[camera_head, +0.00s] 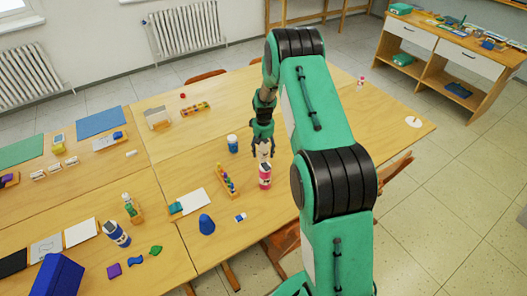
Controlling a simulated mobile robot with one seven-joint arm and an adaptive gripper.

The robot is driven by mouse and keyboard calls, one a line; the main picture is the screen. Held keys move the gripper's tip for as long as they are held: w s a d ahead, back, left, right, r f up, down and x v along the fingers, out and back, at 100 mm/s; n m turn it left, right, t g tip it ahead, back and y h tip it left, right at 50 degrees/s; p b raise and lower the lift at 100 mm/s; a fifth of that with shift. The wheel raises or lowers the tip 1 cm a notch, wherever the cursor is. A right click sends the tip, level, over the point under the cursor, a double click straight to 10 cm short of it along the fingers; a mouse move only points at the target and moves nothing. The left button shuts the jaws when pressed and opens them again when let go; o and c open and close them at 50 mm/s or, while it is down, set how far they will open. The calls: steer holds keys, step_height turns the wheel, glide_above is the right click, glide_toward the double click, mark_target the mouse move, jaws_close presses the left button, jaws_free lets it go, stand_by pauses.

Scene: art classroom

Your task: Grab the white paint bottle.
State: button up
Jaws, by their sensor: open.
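My gripper (263,156) is open and points down over the table, its fingers just above or around the top of a red bottle (265,182) with a white label. I cannot tell whether the fingers touch it. The bottle stands upright, and its top is partly hidden by the fingers. No plainly all-white paint bottle can be made out. A small white and red bottle (361,82) stands farther back, right of my arm. A blue and white bottle (116,233) stands at the front left.
A blue jar (233,143) and a wooden rack with small coloured items (227,181) stand close left of my gripper. A blue cone (207,224) and a small blue and white block (240,217) lie nearer the front edge. My arm hides part of the table's right side.

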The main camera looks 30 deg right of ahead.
jaws_close()
steer(key=shift+r, duration=0.1)
steer(key=shift+r+p, duration=0.65)
steer(key=shift+r, duration=4.25)
